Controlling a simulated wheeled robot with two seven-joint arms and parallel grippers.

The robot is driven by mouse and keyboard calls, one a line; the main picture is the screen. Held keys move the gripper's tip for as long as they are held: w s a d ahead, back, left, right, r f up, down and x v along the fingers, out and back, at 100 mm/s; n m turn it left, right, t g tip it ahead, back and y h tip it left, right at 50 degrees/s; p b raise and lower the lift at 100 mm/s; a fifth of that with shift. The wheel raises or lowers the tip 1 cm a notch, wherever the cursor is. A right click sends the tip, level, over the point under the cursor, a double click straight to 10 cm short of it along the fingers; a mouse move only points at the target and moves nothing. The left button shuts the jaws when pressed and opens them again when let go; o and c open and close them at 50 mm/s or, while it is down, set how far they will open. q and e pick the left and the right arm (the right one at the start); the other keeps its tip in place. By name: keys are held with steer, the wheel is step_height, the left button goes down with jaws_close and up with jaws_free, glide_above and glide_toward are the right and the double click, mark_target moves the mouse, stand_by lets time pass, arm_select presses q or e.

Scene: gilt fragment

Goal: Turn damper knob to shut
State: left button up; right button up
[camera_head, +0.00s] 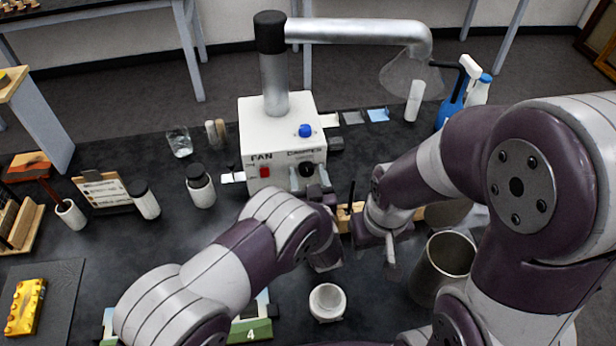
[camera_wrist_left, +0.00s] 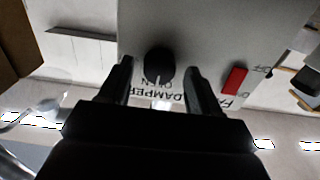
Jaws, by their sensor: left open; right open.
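The black damper knob (camera_head: 306,169) is on the front of the white box (camera_head: 252,128), under the word DAMPER. In the left wrist view the damper knob (camera_wrist_left: 159,64) stands between the two fingers of my open left gripper (camera_wrist_left: 158,72), with a visible gap on each side. The knob carries a pale pointer line; its exact setting is hard to read. In the head view my left gripper (camera_head: 314,186) is right at the box front, partly hidden by its own wrist. My right gripper (camera_head: 358,232) is off to the right, apart from the box, its fingers hard to make out.
A red fan switch (camera_head: 265,171) is left of the knob, and a blue knob (camera_head: 305,130) is on the box top. A metal beaker (camera_head: 443,263) and white cup (camera_head: 327,301) stand in front. Bottles (camera_head: 200,186) stand left; a blue spray bottle (camera_head: 451,106) stands right.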

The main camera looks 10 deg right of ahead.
arm_select(q)
steer(key=c, duration=1)
steer(key=shift+m, duration=0.3)
steer(key=m, duration=0.3)
steer(key=shift+d+m+b, duration=0.15)
steer(key=shift+m+b, duration=0.25)
steer(key=m, duration=0.4)
steer(key=shift+m, duration=0.3)
steer(key=m, duration=0.4)
steer(key=shift+d+f, duration=0.1)
steer(key=shift+f+m, duration=0.1)
steer(key=shift+m, duration=2.4)
